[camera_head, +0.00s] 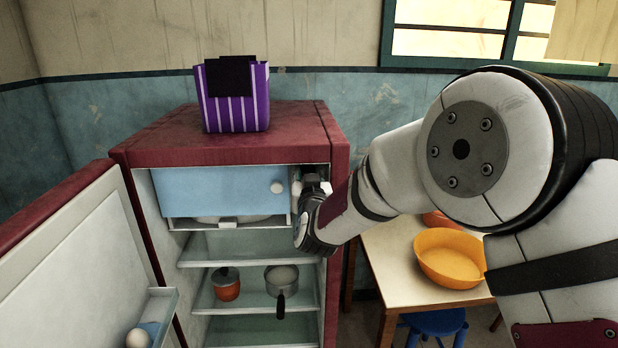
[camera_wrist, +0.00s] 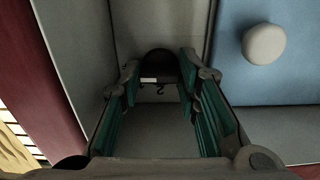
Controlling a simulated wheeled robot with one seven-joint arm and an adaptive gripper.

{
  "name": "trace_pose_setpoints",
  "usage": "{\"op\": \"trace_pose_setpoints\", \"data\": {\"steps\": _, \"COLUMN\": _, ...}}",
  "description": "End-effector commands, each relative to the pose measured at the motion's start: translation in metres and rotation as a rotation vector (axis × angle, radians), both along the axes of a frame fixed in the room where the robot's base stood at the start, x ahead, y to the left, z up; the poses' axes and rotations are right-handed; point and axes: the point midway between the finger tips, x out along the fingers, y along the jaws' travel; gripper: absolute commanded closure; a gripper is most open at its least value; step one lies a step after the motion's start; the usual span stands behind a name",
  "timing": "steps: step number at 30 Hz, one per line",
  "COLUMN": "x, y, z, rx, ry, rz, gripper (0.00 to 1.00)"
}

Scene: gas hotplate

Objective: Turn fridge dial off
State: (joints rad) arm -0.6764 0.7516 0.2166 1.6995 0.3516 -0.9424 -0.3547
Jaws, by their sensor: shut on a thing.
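The fridge (camera_head: 220,150) stands open, with a dark red body and a light blue freezer door (camera_head: 225,190) at the top. The fridge dial (camera_wrist: 158,64) is a dark round knob on the pale inner wall, beside the freezer door. A white mark and a digit that looks like 2 show below it. My gripper (camera_wrist: 158,76) reaches it with its two teal-padded fingers, one on each side, shut on the dial. In the head view my gripper (camera_head: 318,186) is at the upper right inside the fridge, and the dial cannot be made out there.
The open fridge door (camera_head: 70,260) is at the left. Shelves below hold a red pot (camera_head: 226,284) and a saucepan (camera_head: 282,280). A purple striped bag (camera_head: 235,112) stands on top. A table (camera_head: 390,262) with an orange bowl (camera_head: 449,258) is at the right.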

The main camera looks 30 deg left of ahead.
Motion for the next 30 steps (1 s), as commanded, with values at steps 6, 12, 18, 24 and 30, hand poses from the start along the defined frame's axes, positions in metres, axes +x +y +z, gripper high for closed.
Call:
{"op": "trace_pose_setpoints", "data": {"steps": 6, "x": -0.0005, "y": 0.0003, "z": -0.0006, "rx": 0.004, "ry": 0.005, "rz": 0.001, "gripper": 0.98}}
{"op": "trace_pose_setpoints", "data": {"steps": 12, "x": -0.0005, "y": 0.0003, "z": -0.0007, "rx": 0.004, "ry": 0.005, "rz": 0.001, "gripper": 0.61}}
{"op": "trace_pose_setpoints", "data": {"steps": 18, "x": 0.0, "y": -0.0001, "z": -0.0004, "rx": 0.004, "ry": 0.003, "rz": 0.0, "gripper": 0.5}}
{"op": "trace_pose_setpoints", "data": {"steps": 24, "x": 0.0003, "y": -0.0007, "z": 0.0001, "rx": -0.006, "ry": -0.002, "rz": -0.002, "gripper": 0.5}}
{"op": "trace_pose_setpoints", "data": {"steps": 30, "x": -0.0007, "y": -0.0012, "z": 0.0026, "rx": -0.12, "ry": -0.074, "rz": -0.003, "gripper": 0.5}}
